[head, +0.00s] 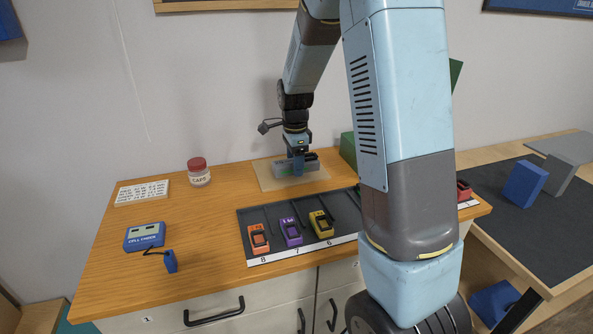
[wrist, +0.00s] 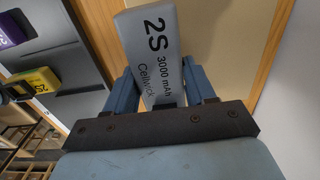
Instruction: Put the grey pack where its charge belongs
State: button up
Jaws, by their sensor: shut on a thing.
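The grey pack (wrist: 152,50), printed "2S 3000 mAh Cellwick", is between the two blue fingers of my gripper (wrist: 166,92) in the wrist view. The fingers are shut on its sides. In the head view my gripper (head: 298,165) is at the back of the wooden bench, over a tan mat (head: 310,183), and the grey pack (head: 282,168) shows there. I cannot tell whether the pack touches the mat. A blue cell checker (head: 145,236) with a wired blue block (head: 170,262) stands at the left; its display is too small to read.
A black rack (head: 282,246) at the bench's front holds orange (head: 257,240), purple (head: 291,232) and yellow (head: 321,224) items by numbers 8, 7 and 6. My arm hides its middle. A caps jar (head: 199,174) and printed card (head: 142,192) stand back left. A green box (head: 348,148) is behind my arm.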

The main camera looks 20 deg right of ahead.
jog(key=shift+f, duration=1.35)
jog(key=o, duration=1.4)
jog(key=shift+f, duration=0.1)
